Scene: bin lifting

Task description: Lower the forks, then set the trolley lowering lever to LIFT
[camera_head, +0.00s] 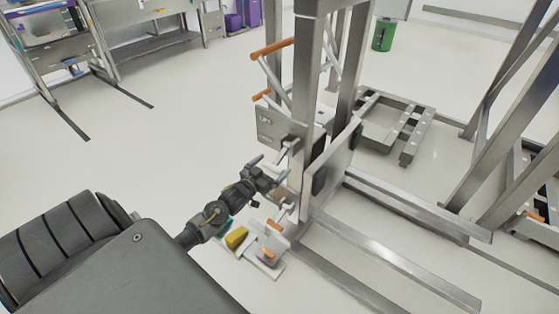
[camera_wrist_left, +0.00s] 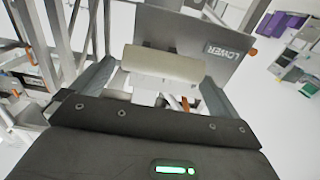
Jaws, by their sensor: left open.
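The trolley (camera_head: 307,75) is a metal frame with an upright mast and orange-tipped handles (camera_head: 272,47). A grey plate (camera_head: 270,126) on it bears a label that is small in the head view. In the left wrist view the plate (camera_wrist_left: 185,30) shows LOWER, upside down. A pale cylindrical lever handle (camera_wrist_left: 162,63) stands in front of the plate, between the fingers of my left gripper (camera_wrist_left: 155,82). My left gripper (camera_head: 269,169) is open beside the mast; contact with the handle cannot be told. I cannot clearly pick out the forks. My right gripper is out of view.
A yellow pedal (camera_head: 236,237) sits low by the trolley base, under my left arm. Long metal beams (camera_head: 400,262) run along the floor at the right. A metal frame (camera_head: 405,122) lies behind the mast. A green bin (camera_head: 382,36) stands further back.

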